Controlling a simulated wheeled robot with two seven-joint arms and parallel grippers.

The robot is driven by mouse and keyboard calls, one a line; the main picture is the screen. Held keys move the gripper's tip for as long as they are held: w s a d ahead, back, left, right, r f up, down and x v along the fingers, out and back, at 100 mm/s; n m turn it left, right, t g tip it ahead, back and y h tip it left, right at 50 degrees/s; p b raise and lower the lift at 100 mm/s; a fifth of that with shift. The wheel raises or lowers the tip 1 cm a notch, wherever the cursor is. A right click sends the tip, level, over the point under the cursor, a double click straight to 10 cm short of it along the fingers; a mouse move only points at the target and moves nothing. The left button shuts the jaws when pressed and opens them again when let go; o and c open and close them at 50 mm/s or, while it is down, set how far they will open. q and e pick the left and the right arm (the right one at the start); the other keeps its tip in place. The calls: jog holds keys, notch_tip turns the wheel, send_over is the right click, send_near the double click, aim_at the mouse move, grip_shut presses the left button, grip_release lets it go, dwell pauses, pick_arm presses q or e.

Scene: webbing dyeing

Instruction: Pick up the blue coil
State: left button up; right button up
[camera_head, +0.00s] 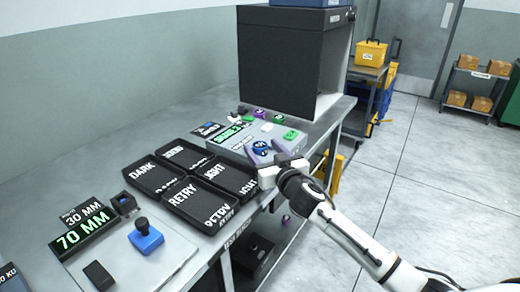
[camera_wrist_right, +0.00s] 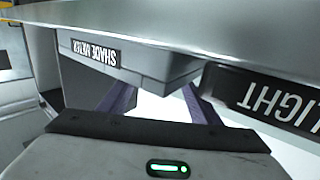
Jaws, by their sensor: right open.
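A small round blue coil (camera_head: 260,147) with a white mark lies at the near edge of the grey shade meter in the head view. My right gripper (camera_head: 267,152) is open there, its purple fingers on either side of the coil in the picture; I cannot tell whether they touch it. In the right wrist view, the open right gripper (camera_wrist_right: 160,100) faces the shade meter (camera_wrist_right: 130,62), and I cannot make out the coil between the fingers. My left gripper is not in view.
Black labelled trays (camera_head: 200,205) stand left of the gripper on the bench. A green piece (camera_head: 291,135) and a purple piece (camera_head: 259,113) lie near the shade meter. A large dark booth (camera_head: 285,60) stands behind. Open floor (camera_head: 420,180) is at right.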

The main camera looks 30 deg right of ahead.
jog(key=c, duration=1.1)
jog(key=shift+c, duration=0.6)
jog(key=shift+r, duration=0.1)
jog(key=shift+r, duration=0.35)
notch_tip(320, 180, up, 9)
jog(key=p, duration=0.1)
jog(key=shift+p, duration=0.35)
